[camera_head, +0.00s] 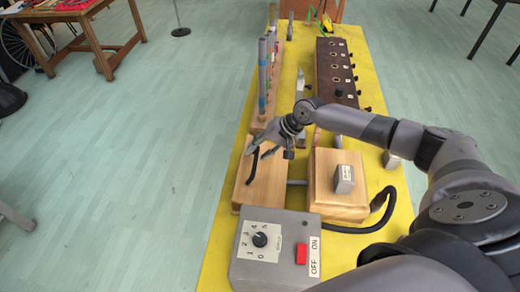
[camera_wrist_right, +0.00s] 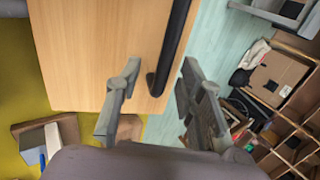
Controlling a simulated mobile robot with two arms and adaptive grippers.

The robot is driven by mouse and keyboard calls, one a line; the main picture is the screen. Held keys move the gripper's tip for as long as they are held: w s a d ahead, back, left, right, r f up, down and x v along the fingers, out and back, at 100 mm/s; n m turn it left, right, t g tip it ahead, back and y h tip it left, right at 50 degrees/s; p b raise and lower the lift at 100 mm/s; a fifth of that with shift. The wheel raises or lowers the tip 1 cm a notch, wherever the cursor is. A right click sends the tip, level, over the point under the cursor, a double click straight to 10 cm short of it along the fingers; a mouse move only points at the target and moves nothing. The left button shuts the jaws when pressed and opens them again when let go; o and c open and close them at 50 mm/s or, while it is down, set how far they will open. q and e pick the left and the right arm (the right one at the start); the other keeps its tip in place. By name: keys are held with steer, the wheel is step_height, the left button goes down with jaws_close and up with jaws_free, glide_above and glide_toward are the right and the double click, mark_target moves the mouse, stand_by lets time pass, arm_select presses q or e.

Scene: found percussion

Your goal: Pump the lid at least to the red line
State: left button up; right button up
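A light wooden box (camera_head: 262,186) with a black bar handle (camera_head: 252,166) on its top stands at the left edge of the yellow table. A second wooden box (camera_head: 322,191) with a grey block (camera_head: 344,178) on it stands to its right, joined by a grey tube (camera_head: 297,182). My right gripper (camera_head: 260,147) is over the far part of the left box. In the right wrist view my gripper (camera_wrist_right: 160,72) is open, its fingers apart on either side of the black bar (camera_wrist_right: 172,48). I cannot make out a red line. My left gripper is not in view.
A grey control box (camera_head: 275,248) with a dial and red switch stands in front. Upright tubes with coloured bands (camera_head: 262,78) and a dark box with several holes (camera_head: 336,72) are farther back. A black hose (camera_head: 372,226) curves at the right.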

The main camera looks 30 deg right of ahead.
steer(key=shift+c, duration=0.2)
jaws_close()
stand_by(0.6)
steer(key=shift+x, duration=0.85)
steer(key=shift+a, duration=0.2)
steer(key=shift+b+x, duration=0.4)
steer(key=shift+x, duration=0.45)
steer(key=shift+w+r, duration=0.1)
